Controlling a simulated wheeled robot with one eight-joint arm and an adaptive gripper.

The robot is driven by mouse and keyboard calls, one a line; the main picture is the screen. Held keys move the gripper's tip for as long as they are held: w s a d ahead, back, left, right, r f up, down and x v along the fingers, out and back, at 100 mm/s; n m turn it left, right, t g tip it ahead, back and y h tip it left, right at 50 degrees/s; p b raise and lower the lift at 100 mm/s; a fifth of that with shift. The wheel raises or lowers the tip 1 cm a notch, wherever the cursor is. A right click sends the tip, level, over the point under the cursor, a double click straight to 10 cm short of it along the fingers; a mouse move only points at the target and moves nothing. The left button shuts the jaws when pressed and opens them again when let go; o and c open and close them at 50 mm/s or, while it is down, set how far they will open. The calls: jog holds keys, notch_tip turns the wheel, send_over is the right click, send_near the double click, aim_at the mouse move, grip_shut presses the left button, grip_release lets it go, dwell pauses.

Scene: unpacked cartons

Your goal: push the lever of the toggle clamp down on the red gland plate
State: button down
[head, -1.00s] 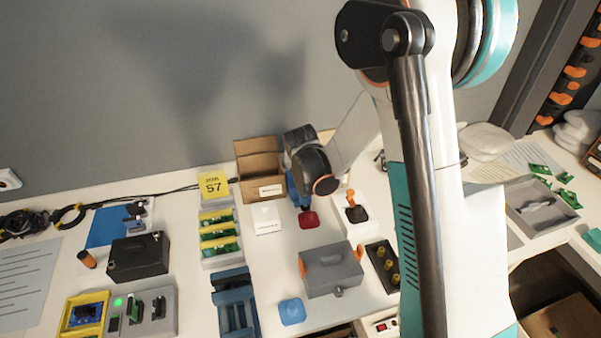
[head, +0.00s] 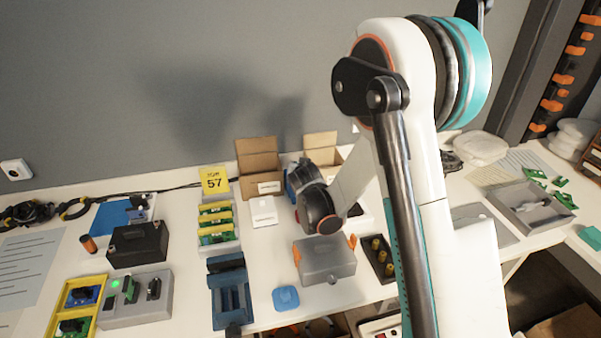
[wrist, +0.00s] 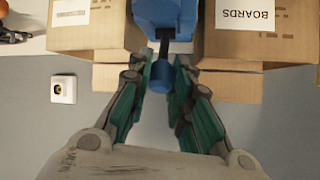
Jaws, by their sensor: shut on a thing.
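A blue body (wrist: 167,12) carries a dark rod (wrist: 164,48) that ends in a blue knob (wrist: 160,78) in the wrist view. My gripper (wrist: 161,72) has its two green-padded fingers shut on this knob. In the head view the blue body (head: 293,186) shows only in part beside my dark wrist, between two cartons. My wrist and forearm hide most of that spot. Only a trace of red shows there, so the red gland plate and its clamp cannot be made out clearly. I cannot tell how far the lever is tilted.
Open cartons stand close on both sides, the left one (head: 258,162) and the right one (head: 322,148). A grey box with orange handles (head: 328,262) lies in front of my wrist. A white card (head: 263,212) and green boards in yellow frames (head: 218,224) lie to the left.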

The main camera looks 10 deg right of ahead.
jog(key=shift+s+f, duration=0.15)
jog(key=c, duration=1.4)
grip_release()
jog(key=shift+c, duration=0.2)
jog(key=v, duration=1.2)
